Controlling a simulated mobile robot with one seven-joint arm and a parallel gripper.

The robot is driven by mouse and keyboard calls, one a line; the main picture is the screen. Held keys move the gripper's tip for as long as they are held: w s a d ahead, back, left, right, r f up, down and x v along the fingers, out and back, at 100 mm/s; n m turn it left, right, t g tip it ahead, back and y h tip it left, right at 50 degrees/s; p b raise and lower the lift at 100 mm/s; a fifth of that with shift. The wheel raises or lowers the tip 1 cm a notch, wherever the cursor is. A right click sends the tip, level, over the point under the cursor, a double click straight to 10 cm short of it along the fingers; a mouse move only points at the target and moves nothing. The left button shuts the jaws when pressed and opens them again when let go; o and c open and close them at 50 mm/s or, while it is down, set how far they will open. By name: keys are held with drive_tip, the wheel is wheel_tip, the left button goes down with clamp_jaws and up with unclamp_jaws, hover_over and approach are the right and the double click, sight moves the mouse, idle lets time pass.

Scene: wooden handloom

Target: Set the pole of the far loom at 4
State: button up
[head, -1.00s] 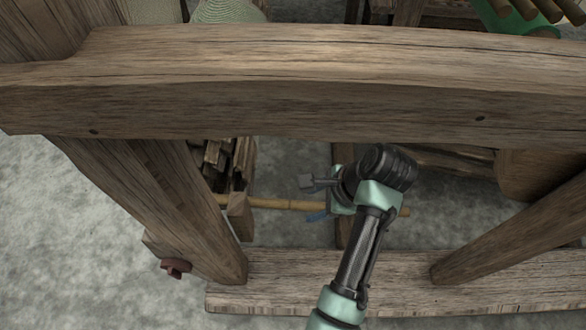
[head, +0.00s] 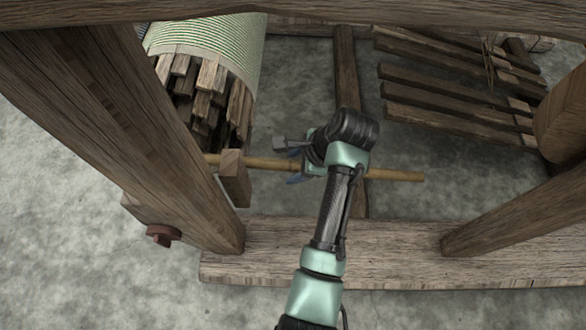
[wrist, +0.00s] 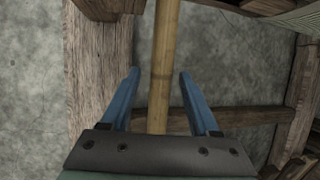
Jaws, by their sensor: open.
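A light bamboo pole (head: 395,175) lies level inside the loom's lower frame, its right end free. Its left part passes at a small wooden block (head: 235,178) and goes behind the thick slanted post. My gripper (head: 293,166) is open at the middle stretch of the pole. In the wrist view, the pole (wrist: 165,45) runs between the two blue fingers of my gripper (wrist: 159,72), with a gap on both sides. Whether the pole lies at the depth of the fingertips I cannot tell. No numbers or marks for a setting are readable.
A thick slanted post (head: 135,130) stands left, another (head: 520,215) right. A low wooden beam (head: 400,255) crosses in front, and a top beam (head: 330,12) crosses above. A green-striped roll with wooden slats (head: 215,50) is behind the left post. Several slatted treadles (head: 455,95) lie back right.

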drive_tip(key=shift+w+a+f, duration=0.15)
drive_tip(key=shift+a+f, duration=0.05)
drive_tip(key=shift+f, duration=0.25)
clamp_jaws()
idle(1.2)
